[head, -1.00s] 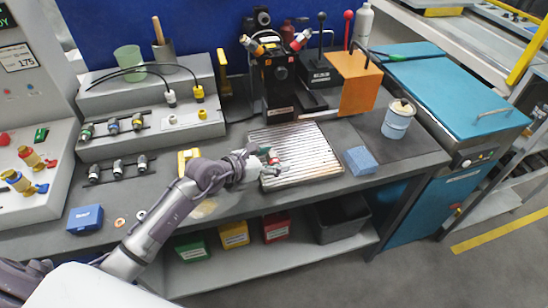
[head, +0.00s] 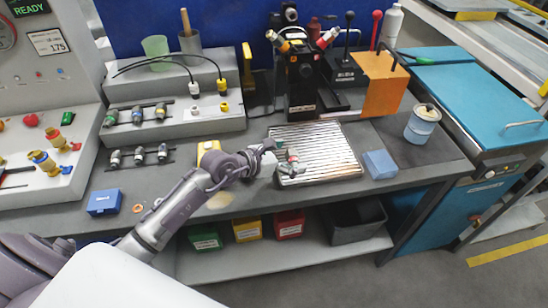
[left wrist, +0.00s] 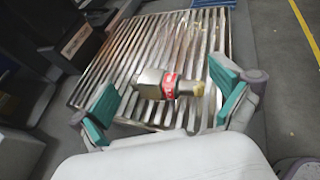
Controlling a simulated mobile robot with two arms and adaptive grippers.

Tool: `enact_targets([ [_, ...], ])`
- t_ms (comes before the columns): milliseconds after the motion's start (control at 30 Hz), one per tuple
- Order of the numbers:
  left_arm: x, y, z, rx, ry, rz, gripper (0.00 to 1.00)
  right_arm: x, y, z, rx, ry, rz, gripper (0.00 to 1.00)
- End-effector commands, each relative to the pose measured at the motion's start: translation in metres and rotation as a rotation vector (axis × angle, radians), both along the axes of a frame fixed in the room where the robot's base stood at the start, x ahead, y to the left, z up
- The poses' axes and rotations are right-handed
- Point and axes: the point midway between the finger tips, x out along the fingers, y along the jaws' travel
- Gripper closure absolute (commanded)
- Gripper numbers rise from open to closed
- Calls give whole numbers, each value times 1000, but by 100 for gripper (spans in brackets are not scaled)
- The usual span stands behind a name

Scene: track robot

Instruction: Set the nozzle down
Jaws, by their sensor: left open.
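The nozzle (head: 291,158), a small metal piece with a red band and a brassy end, lies on its side on the slatted metal rack (head: 325,150), near its left edge. In the left wrist view the nozzle (left wrist: 168,84) rests across the slats of the rack (left wrist: 190,40). My left gripper (head: 271,158) is just left of the nozzle. In the left wrist view its teal-padded fingers (left wrist: 165,92) are spread wide, with clear gaps on both sides of the nozzle. My right gripper is not in view.
A blue sponge-like block (head: 380,164) lies right of the rack, and a blue-white can (head: 421,124) stands beyond it. Stepped fitting holders (head: 175,125) are on the left.

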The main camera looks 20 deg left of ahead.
Motion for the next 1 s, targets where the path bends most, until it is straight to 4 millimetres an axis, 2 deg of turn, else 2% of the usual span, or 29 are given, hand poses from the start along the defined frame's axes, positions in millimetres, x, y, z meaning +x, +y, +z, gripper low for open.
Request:
enact_targets([
  [300, -54, 34, 22, 5, 3, -2, 0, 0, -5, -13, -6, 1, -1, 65],
  [500, -77, 50, 35, 2, 3, 0, 0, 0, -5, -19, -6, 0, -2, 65],
  [700, -85, 55, 41, 2, 1, -1, 0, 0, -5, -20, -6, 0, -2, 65],
  [1000, -85, 55, 42, 0, 1, -1, 0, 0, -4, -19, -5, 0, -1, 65],
])
